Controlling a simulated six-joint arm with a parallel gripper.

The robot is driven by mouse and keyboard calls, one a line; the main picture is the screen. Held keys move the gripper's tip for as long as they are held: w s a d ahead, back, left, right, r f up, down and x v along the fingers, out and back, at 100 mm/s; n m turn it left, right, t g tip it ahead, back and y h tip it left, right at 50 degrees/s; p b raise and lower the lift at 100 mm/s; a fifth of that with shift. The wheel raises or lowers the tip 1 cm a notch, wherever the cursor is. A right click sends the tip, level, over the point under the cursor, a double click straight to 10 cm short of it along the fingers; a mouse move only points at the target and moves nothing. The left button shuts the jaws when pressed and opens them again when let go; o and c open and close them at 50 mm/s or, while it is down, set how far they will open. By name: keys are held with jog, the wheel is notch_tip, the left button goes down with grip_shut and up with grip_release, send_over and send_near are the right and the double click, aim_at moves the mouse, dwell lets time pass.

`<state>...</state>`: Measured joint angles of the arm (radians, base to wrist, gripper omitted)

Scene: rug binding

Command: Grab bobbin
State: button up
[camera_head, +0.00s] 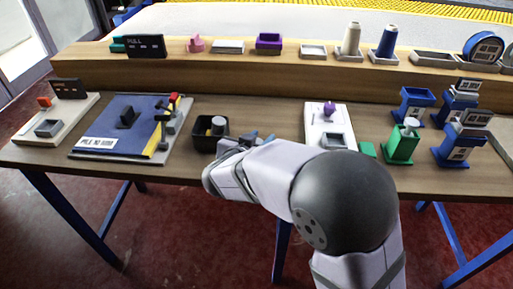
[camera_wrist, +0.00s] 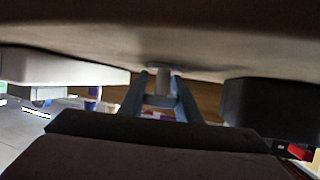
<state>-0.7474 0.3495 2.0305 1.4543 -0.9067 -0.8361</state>
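In the wrist view, which looks upside down, a grey bobbin (camera_wrist: 162,79) with a narrow core and wider ends stands between the two blue-grey fingers of my gripper (camera_wrist: 160,88). The fingers lie one on each side of it, very close to the near end. Whether they press on it is not clear. The far end of the bobbin is at the tabletop. In the head view my arm hides the bobbin, and only a bit of my gripper (camera_head: 258,137) shows above the wrist.
A black bin (camera_head: 202,143) with items in it stands left of my gripper, and a white machine (camera_head: 315,119) stands to the right. A blue board (camera_head: 100,122) lies further left. Green (camera_head: 401,145) and blue (camera_head: 449,152) stands are at right. A raised wooden shelf (camera_head: 270,75) runs behind.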

jog(key=c, duration=0.5)
jog(key=shift+o, duration=0.2)
jog(key=shift+r, duration=0.15)
notch_tip(320, 180, up, 10)
jog(key=p, duration=0.3)
jog(key=shift+p, duration=0.3)
